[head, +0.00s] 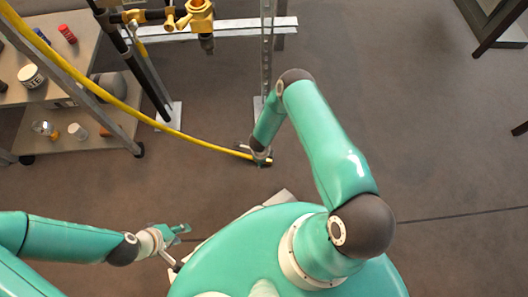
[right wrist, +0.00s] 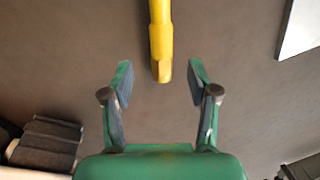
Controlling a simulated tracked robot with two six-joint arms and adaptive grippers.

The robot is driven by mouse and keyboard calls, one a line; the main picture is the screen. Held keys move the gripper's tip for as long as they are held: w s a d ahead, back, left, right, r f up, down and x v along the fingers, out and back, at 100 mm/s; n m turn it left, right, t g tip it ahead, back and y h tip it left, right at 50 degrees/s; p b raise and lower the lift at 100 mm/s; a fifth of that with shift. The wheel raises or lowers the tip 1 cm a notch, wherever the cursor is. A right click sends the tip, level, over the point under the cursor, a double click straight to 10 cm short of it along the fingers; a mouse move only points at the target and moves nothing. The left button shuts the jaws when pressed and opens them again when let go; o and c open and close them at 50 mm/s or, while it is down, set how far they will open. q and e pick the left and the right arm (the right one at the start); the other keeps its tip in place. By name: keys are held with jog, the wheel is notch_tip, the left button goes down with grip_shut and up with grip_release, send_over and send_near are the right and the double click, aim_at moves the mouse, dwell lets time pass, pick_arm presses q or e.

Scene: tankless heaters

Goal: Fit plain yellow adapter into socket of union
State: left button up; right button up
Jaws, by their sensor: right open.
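A long yellow hose (head: 185,133) runs from the upper left down to my right gripper (head: 262,158) in the head view. In the right wrist view, a yellow piece with a narrower tip (right wrist: 161,45) hangs from the top, between and just beyond the fingertips of my right gripper (right wrist: 160,78). The jaws are open with a gap on both sides; I cannot tell if this piece is the plain adapter. Brass-yellow fittings (head: 200,17) on the frame at the top have a dark downward end; I cannot single out the union. My left gripper (head: 179,235) is low left, apart from these; its jaw state is unclear.
A shelf unit (head: 86,40) at the upper left holds jars (head: 31,76) and small parts. A metal upright (head: 267,50) and a crossbar (head: 240,27) stand above my right gripper. The floor to the right is largely clear.

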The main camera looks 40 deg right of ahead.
jog(key=f, duration=0.1)
jog(key=f+b, duration=0.1)
jog(key=f, duration=0.2)
jog(key=shift+w+d+f+b, duration=0.2)
jog(key=shift+d+b, duration=0.15)
jog(key=shift+b, duration=0.05)
jog(key=shift+c, duration=0.3)
grip_shut()
